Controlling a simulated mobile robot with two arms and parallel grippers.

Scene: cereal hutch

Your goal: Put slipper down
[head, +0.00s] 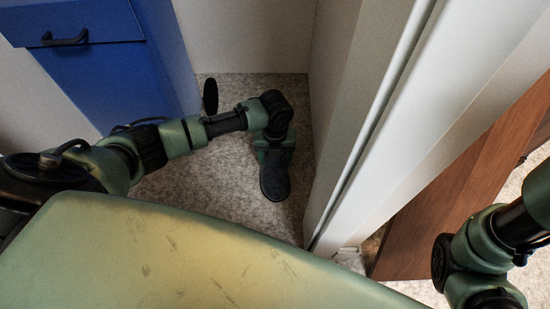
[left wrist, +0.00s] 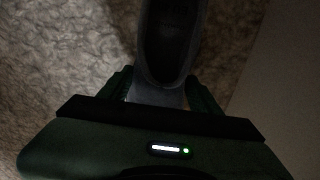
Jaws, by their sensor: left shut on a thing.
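A dark grey slipper (head: 275,182) is at my left gripper (head: 274,150), low over the carpet in the corner between the blue cabinet and the white panel. In the left wrist view the slipper (left wrist: 170,45) extends away between the two fingers of the left gripper (left wrist: 165,95), which are shut on its near end. I cannot tell whether the slipper touches the carpet. My right arm shows at the lower right of the head view, but its gripper is out of view.
A blue cabinet (head: 120,75) with a dark handle stands at the left. A white panel edge (head: 365,120) rises close to the right of the slipper. Brown wood (head: 455,190) is further right. Speckled carpet (head: 190,190) is clear left of the slipper.

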